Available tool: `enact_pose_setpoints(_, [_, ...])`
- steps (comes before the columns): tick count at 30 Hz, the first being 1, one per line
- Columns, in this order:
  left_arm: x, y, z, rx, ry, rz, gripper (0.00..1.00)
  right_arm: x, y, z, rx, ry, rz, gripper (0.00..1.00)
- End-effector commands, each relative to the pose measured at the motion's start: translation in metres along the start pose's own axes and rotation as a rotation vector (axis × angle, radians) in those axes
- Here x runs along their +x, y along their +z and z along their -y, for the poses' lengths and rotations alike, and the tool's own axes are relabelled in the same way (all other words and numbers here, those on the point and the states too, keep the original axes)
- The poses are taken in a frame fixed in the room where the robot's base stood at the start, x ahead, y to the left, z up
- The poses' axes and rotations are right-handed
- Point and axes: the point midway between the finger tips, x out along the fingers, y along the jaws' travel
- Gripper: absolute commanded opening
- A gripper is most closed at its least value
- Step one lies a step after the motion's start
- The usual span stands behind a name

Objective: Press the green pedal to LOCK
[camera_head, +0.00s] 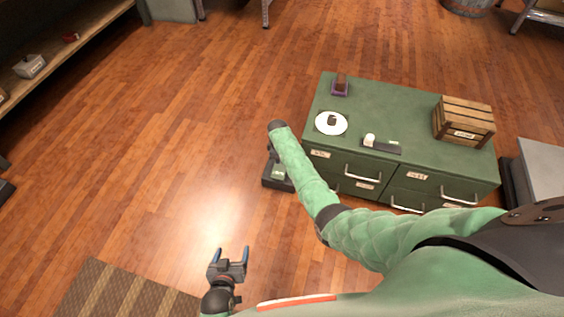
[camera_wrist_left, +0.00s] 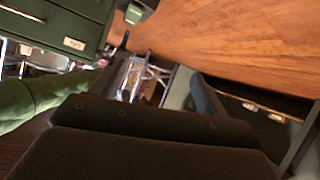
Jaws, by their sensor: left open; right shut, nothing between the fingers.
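The pedal (camera_head: 279,174) is a dark, low box with a green part on top, on the wooden floor at the left side of the green cabinet. My right arm reaches over the cabinet's left edge, and my right gripper (camera_head: 272,156) points down at the pedal's back part. It is shut and empty; the forearm and wrist partly hide it, and I cannot tell whether it touches the pedal. My left gripper (camera_head: 229,257) is open and empty, low over the floor in front of the pedal. I cannot read any LOCK marking.
The green cabinet (camera_head: 416,106) bears a white disc (camera_head: 323,126), a wooden crate (camera_head: 465,113) and small items. A striped rug (camera_head: 110,290) lies at the lower left. A shelf (camera_head: 75,38) stands at the upper left. The floor between is clear.

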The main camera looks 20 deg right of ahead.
Motion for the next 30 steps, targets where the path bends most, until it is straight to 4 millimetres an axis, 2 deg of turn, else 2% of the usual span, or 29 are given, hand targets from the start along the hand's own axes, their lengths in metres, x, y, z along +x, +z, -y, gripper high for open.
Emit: enact_pose_setpoints(30, [-0.014, 0.084, 0.003, -0.031, -0.006, 0.247, 0.75, -0.008, 0.000, 0.000, 0.000, 0.000, 0.000, 0.00])
